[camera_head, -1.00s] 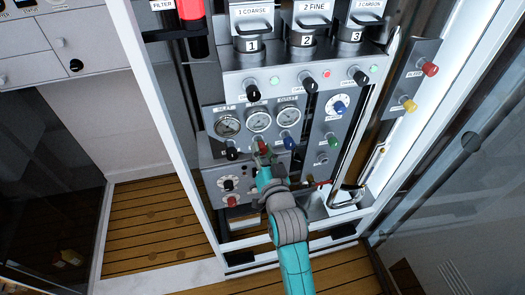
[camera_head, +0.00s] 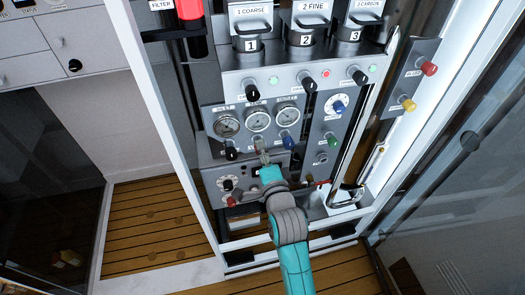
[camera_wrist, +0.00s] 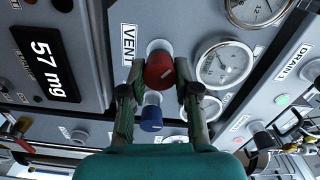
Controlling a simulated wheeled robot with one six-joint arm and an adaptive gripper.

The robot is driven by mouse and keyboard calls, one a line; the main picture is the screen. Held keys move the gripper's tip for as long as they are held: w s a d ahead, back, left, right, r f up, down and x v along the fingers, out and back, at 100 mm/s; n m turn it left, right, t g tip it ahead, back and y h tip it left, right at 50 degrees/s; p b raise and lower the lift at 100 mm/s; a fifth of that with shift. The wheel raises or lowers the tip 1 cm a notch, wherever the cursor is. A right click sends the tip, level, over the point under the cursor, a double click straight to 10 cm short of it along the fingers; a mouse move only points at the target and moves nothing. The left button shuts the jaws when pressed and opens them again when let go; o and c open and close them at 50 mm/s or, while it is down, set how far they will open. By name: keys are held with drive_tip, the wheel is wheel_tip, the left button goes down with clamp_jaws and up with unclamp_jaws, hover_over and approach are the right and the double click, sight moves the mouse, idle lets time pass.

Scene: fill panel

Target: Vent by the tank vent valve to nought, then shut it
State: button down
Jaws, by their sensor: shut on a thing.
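The tank vent valve is a red knob (camera_wrist: 159,70) with a pale pointer mark, beside the "VENT" label (camera_wrist: 129,45) in the wrist view. My gripper (camera_wrist: 159,88) is shut on it, one finger on each side. In the head view my gripper (camera_head: 262,157) is at the panel below the gauges and hides the red knob. A round gauge (camera_wrist: 225,65) is right of the knob in the wrist view; its reading is too small to tell.
A blue knob (camera_wrist: 151,118) sits close to my fingers. A display (camera_wrist: 46,64) reads 57 mg. Other black knobs (camera_head: 231,153) and three gauges (camera_head: 259,119) crowd the panel. A bent metal pipe (camera_head: 364,130) stands right of my arm.

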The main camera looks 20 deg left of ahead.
drive_tip(key=m, duration=1)
drive_tip(key=shift+f+m, duration=0.2)
drive_tip(key=shift+m, duration=0.5)
drive_tip(key=c, duration=0.8)
unclamp_jaws()
drive_tip(key=v, duration=1.2)
